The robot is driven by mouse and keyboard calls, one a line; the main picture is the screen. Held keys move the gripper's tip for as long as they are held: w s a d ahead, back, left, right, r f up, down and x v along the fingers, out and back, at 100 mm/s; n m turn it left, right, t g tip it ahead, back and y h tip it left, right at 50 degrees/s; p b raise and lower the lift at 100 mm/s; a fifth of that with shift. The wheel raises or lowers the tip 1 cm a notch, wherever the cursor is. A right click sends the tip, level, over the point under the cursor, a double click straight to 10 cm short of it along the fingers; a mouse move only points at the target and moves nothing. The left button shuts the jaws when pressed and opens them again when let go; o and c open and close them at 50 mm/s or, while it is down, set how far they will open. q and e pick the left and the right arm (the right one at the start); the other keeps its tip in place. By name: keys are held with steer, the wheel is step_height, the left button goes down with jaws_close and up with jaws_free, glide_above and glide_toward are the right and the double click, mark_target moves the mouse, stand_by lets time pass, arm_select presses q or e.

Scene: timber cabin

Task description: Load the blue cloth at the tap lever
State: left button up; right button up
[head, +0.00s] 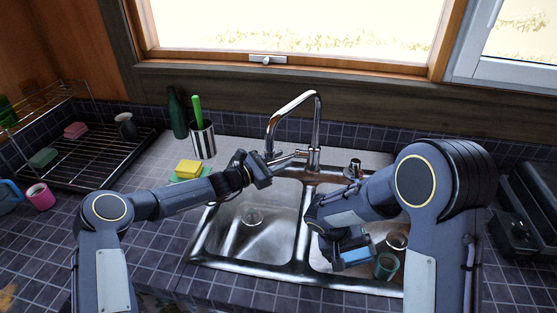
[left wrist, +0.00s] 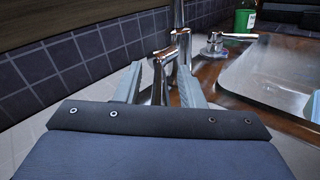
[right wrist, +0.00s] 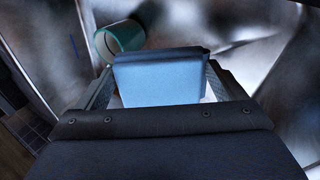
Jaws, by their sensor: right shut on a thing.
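The chrome tap (head: 314,130) stands behind the two-basin sink. Its lever (head: 299,154) points left toward my left gripper (head: 273,159). In the left wrist view the lever (left wrist: 160,72) lies between the two fingers, which are apart; I cannot tell whether either touches it. My right gripper (head: 345,250) is low in the right basin, shut on the blue cloth (head: 354,255). In the right wrist view the cloth (right wrist: 160,78) looks like a thick block spanning the fingers. The tap spout is above the basins.
A teal cup (head: 386,267) lies beside the blue cloth in the right basin; it also shows in the right wrist view (right wrist: 120,38). The left basin (head: 250,235) is empty. A yellow sponge (head: 188,167), a striped holder (head: 202,140) and a dish rack (head: 95,160) stand left.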

arm_select(q)
jaws_close()
steer(key=r+p, duration=0.1)
steer(key=p, duration=0.1)
steer(key=shift+d+r+g+y+p, duration=0.1)
steer(key=shift+r+g+y+p, duration=0.2)
steer(key=shift+g+y, duration=0.1)
arm_select(e)
step_height(320, 180, up, 3)
steer(key=shift+f, duration=0.2)
arm_select(q)
steer(key=shift+f, duration=0.1)
arm_select(e)
steer(key=shift+r, duration=0.2)
arm_select(q)
steer(key=shift+f, duration=0.15)
arm_select(e)
steer(key=shift+f, duration=0.1)
arm_select(q)
jaws_free()
